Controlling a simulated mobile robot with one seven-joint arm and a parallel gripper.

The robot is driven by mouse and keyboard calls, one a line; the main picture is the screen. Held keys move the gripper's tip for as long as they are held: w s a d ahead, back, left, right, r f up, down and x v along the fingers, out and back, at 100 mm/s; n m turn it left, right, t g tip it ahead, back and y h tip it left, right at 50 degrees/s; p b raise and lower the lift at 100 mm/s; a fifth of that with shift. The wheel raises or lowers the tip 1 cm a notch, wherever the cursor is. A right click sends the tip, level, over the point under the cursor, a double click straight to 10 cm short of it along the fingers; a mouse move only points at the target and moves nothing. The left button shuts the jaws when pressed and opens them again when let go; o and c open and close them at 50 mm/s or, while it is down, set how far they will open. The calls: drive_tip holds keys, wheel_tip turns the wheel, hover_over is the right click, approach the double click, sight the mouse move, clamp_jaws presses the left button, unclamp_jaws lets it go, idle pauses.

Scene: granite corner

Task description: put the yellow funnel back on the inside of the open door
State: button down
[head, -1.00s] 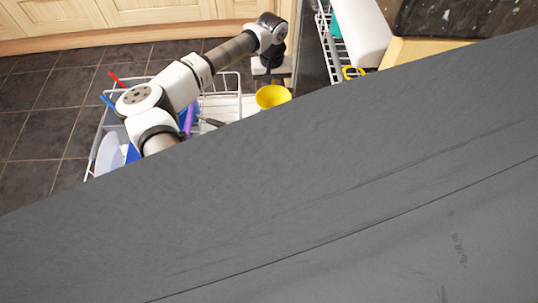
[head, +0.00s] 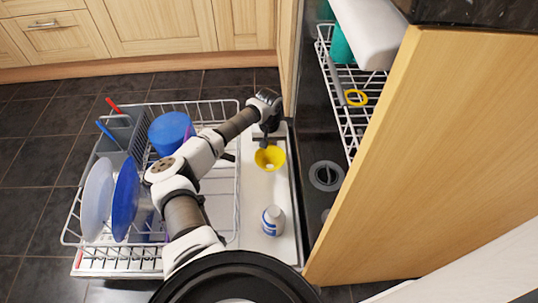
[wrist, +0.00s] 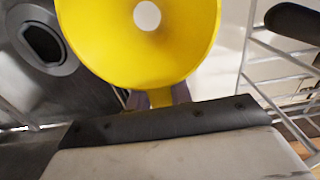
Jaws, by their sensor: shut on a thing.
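The yellow funnel (head: 270,158) is at the far part of the pale inside of the open dishwasher door (head: 255,205) in the head view. In the wrist view the funnel (wrist: 140,62) fills the top middle, its wide mouth and round hole facing the camera.
A white and blue bottle (head: 273,222) stands on the door nearer to me. The lower rack (head: 238,190), with plates, a blue bowl (head: 170,132) and a cutlery basket, is left of the funnel. The upper rack (head: 350,120) and a wooden panel (head: 430,150) are at right.

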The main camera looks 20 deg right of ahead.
sight(269, 153)
drive_tip(key=shift+f+b, duration=0.6)
drive_tip(key=shift+f, duration=1.4)
drive_tip(key=shift+f, duration=0.1)
drive_tip(key=c, duration=1.3)
unclamp_jaws()
drive_tip(key=shift+o, duration=0.2)
wheel_tip(269, 153, up, 12)
drive_tip(key=p, duration=0.4)
